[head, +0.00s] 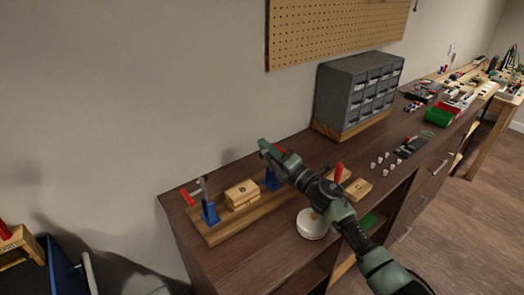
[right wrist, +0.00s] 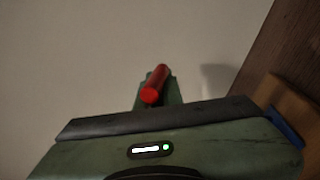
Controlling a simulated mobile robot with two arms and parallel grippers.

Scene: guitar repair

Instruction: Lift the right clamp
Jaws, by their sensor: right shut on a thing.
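The right clamp has a blue base (head: 271,181), which stands at the right part of a long wooden board (head: 236,230). My right gripper (head: 267,147) is above this base, shut on the clamp's red handle. The red handle (right wrist: 153,92) shows at the fingers in the right wrist view. My gripper and arm hide most of the clamp in the head view. The left clamp (head: 208,208), blue with a red handle, stands at the board's left end. A small wooden box (head: 241,194) sits between the clamps. My left gripper is not in view.
A round white object (head: 311,224) lies under my right arm. A wooden block (head: 357,188) and a red upright handle (head: 339,172) are to its right. A grey drawer cabinet (head: 345,95) stands at the back. Several small white pieces (head: 378,162) lie farther right.

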